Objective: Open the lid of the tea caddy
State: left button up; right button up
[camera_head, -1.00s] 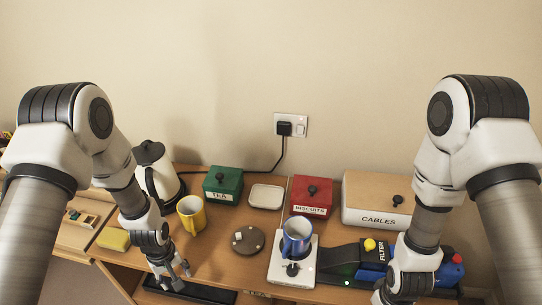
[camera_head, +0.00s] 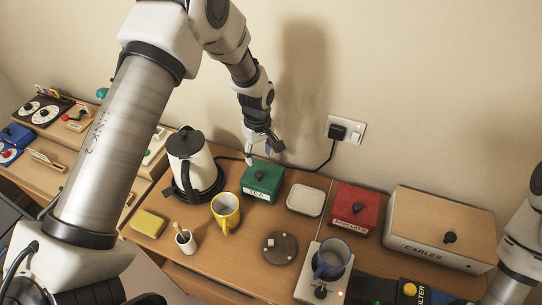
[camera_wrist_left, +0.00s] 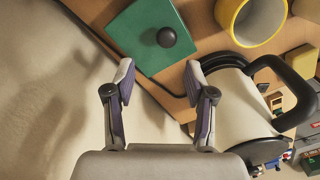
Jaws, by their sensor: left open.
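The tea caddy (camera_head: 262,184) is a green box with a TEA label, standing on the desk near the wall. Its lid (camera_wrist_left: 135,30) looks closed and carries a round black knob (camera_wrist_left: 166,37). The knob also shows in the head view (camera_head: 261,176). My left gripper (camera_head: 264,154) is open and empty, above and behind the caddy near the wall. In the left wrist view, its spread fingers (camera_wrist_left: 159,78) point toward the lid, with the knob beyond the fingertips and apart from them. My right arm shows at the right edge, but its gripper is out of the picture.
A white kettle (camera_head: 190,155) and a yellow mug (camera_head: 226,212) stand left of the caddy. A white dish (camera_head: 305,200) and red BISCUITS box (camera_head: 352,210) stand to its right. A black cable runs behind it to the wall socket (camera_head: 345,130).

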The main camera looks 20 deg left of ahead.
aim_at(259, 173)
pick_arm(q)
jog(key=f, duration=0.1)
jog(key=s+f+p, duration=0.1)
jog(key=f, duration=0.1)
jog(key=shift+s+d+f+p, duration=0.15)
jog(key=shift+s+f+p, duration=0.1)
jog(key=shift+s+p, duration=0.15)
jog(key=f, duration=0.2)
jog(key=w+f, duration=0.1)
jog(key=shift+f+p, duration=0.35)
jog(key=shift+f, duration=0.05)
pick_arm(e)
jog(key=r, duration=0.2)
jog(key=shift+s+r, duration=0.3)
jog(key=shift+r, duration=0.1)
pick_arm(q)
jog(key=shift+s+r, duration=0.15)
jog(key=shift+s, duration=0.05)
jog(key=c, duration=0.3)
jog(key=shift+s, duration=0.1)
jog(key=c, duration=0.6)
grip_shut()
pick_arm(e)
jog(key=shift+s+d, duration=0.1)
jog(key=shift+s, duration=0.1)
